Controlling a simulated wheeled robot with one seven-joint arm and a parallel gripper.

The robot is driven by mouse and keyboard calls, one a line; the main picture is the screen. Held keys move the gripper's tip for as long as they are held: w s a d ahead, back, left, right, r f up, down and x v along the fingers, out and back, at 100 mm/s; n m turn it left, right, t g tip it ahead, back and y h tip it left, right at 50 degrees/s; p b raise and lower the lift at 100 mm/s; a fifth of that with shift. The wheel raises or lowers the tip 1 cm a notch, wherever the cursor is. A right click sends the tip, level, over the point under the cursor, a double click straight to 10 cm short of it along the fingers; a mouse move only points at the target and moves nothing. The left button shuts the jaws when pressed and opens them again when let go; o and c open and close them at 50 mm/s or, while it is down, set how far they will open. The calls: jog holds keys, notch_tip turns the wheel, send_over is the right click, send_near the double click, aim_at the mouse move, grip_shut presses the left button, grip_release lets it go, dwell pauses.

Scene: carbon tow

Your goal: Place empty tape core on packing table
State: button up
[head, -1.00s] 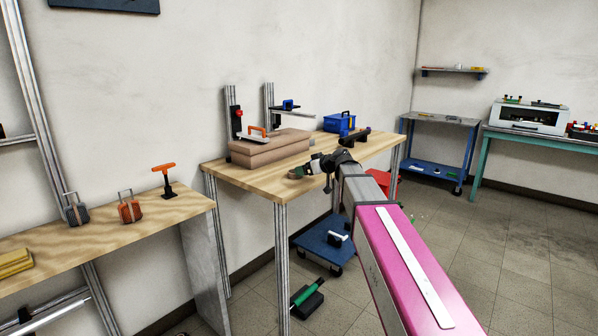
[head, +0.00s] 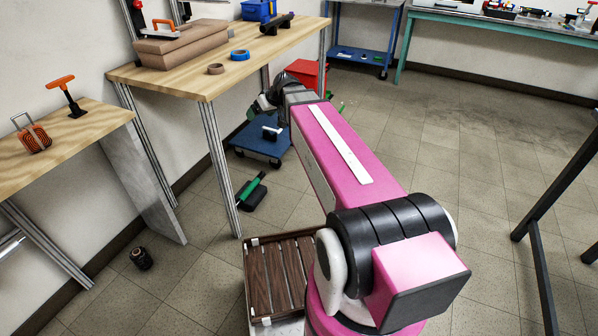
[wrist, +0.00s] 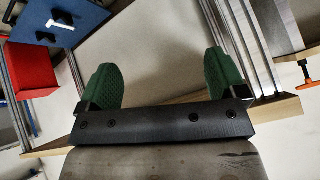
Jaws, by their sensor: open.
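A small brown ring (head: 216,69), seemingly the tape core, lies flat on the wooden packing table (head: 180,83) near its front edge. A blue tape ring (head: 240,55) lies just to its right and behind it. My gripper (head: 262,104) is in front of the table edge, to the right of and apart from the brown ring, with its fingers partly hidden by my arm. In the wrist view my gripper (wrist: 161,65) is open, its green fingers wide apart with nothing between them. The brown ring is not seen in the wrist view.
Brown boxes (head: 187,44) and a blue toolbox (head: 258,10) stand on the table. Below are a blue cart (head: 262,144) and a red bin (head: 306,74). A wooden slatted pallet (head: 287,273) and a black spool (head: 141,258) are on the floor. The right-hand floor is mostly open.

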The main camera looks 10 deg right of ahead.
jog(key=s+d+f+m+g+h, duration=0.2)
jog(key=s+d+f, duration=0.3)
jog(key=s+f, duration=0.3)
jog(key=s+d+f+m+g+h, duration=0.3)
jog(key=s+d+f, duration=0.3)
jog(key=s, duration=0.5)
notch_tip(320, 180, down, 3)
jog(key=shift+r+m+h, duration=0.15)
jog(key=shift+m+h, duration=0.45)
jog(key=shift+h, duration=0.1)
